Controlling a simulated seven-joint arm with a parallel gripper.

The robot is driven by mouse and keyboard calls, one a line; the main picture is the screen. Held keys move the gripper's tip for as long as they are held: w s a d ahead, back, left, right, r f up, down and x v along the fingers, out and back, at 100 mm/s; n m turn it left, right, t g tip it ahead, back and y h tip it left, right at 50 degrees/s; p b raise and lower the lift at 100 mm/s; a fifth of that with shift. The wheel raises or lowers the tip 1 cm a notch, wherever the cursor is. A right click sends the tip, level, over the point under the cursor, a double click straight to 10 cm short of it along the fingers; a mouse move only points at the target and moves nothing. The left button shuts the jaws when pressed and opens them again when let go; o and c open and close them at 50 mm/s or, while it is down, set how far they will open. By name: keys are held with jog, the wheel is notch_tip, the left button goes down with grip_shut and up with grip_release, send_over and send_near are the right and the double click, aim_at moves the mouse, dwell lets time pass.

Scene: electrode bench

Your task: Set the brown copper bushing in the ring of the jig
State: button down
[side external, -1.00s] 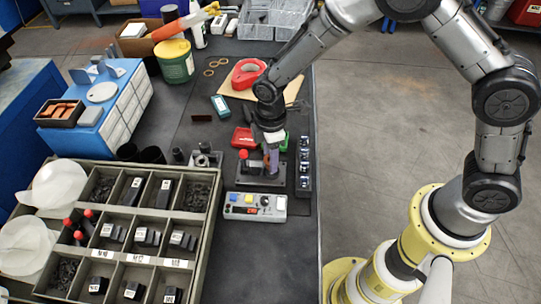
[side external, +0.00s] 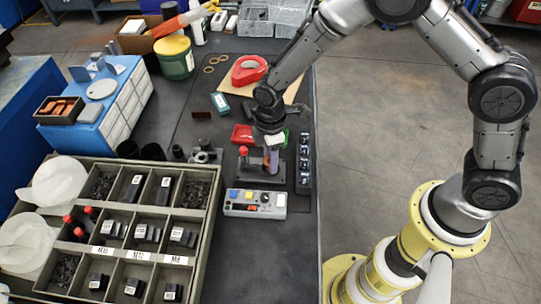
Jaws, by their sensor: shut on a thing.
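My gripper (side external: 272,160) points down over a dark fixture base (side external: 258,178) with a red-knobbed post (side external: 243,152), which looks like the jig. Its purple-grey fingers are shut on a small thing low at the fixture. That thing is mostly hidden by the fingers, so its brown colour and its fit in the ring cannot be made out. The fixture's ring is also hidden behind the fingers. A grey plate with a round collar (side external: 204,155) stands to the left of the fixture, apart from my gripper.
A control box (side external: 254,204) with coloured buttons lies just in front of the fixture. A large compartment tray (side external: 205,213) fills the front left.

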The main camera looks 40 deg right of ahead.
jog(key=shift+f, duration=0.5)
jog(key=shift+c, duration=1.6)
grip_release()
notch_tip(320, 180, up, 14)
notch_tip(320, 180, up, 5)
jog(key=shift+f, duration=0.1)
